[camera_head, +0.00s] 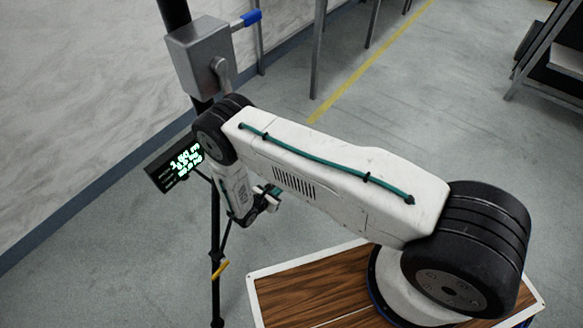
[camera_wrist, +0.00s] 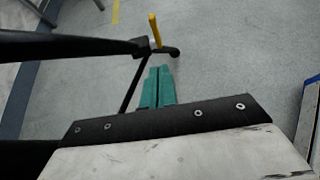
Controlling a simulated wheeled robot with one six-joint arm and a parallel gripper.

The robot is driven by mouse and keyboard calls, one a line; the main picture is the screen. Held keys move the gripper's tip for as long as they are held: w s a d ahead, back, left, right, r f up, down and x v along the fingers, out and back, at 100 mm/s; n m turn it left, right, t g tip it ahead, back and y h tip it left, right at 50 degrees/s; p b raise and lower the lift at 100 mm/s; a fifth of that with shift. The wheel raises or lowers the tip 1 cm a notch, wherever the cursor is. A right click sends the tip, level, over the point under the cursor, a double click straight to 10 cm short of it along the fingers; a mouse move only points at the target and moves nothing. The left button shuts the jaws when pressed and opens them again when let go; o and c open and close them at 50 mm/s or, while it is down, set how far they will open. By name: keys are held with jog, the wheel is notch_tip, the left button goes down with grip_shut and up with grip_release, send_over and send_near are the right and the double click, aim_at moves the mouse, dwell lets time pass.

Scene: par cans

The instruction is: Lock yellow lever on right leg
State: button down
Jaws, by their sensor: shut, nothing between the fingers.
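The yellow lever (camera_head: 220,268) sits low on a black stand leg (camera_head: 215,230) in the head view. In the wrist view the yellow lever (camera_wrist: 155,30) stands up from a black clamp (camera_wrist: 160,47) where black tubes meet. My gripper (camera_head: 273,194) is partly hidden by my arm in the head view, above and to the right of the lever. In the wrist view the green fingers of my gripper (camera_wrist: 159,72) are together and empty. Their tips lie just below the clamp and lever in the picture; I cannot tell the gap in depth.
A grey box with a crank (camera_head: 200,55) and a blue-handled knob (camera_head: 250,18) sits higher on the stand. A small display with green text (camera_head: 176,163) is beside the pole. A pale wall is at left; a metal rack (camera_head: 548,60) is at right. Open floor lies beyond.

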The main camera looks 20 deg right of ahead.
jog(key=shift+w+f, duration=0.1)
jog(key=shift+w, duration=0.15)
jog(key=r+x, duration=0.1)
jog(key=x, duration=1.2)
jog(key=shift+w+d+r, duration=0.25)
jog(key=shift+w+d, duration=0.15)
jog(key=shift+d, duration=0.1)
jog(key=shift+w+r, duration=0.1)
